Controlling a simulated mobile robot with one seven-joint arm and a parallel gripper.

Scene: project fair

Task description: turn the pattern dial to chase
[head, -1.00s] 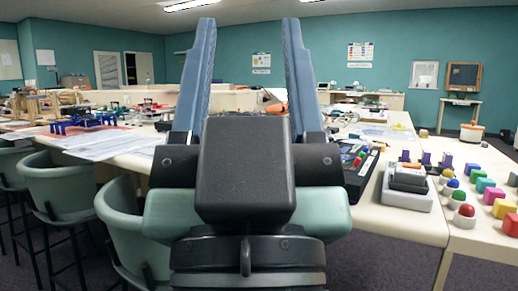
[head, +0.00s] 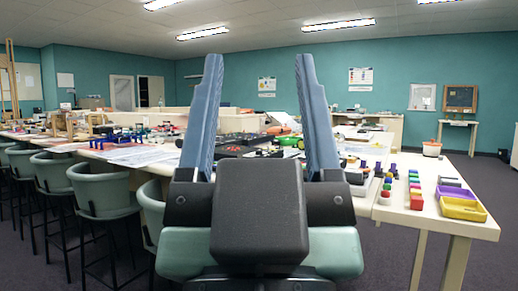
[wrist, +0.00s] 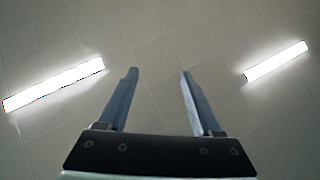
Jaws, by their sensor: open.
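My gripper (head: 258,125) is raised in the middle of the head view, fingers pointing up and spread apart, with nothing between them. In the wrist view my gripper (wrist: 157,85) is also open and empty against the ceiling. No pattern dial can be made out in either view. Dark boards and small parts lie on the long table behind my fingers, too small and partly covered to identify.
A long pale table (head: 440,224) runs across the view, with coloured blocks, a yellow bin (head: 462,209) and a purple bin (head: 455,192) at its right end. Green chairs (head: 100,191) line its left side. Open carpet (head: 495,260) lies at the right.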

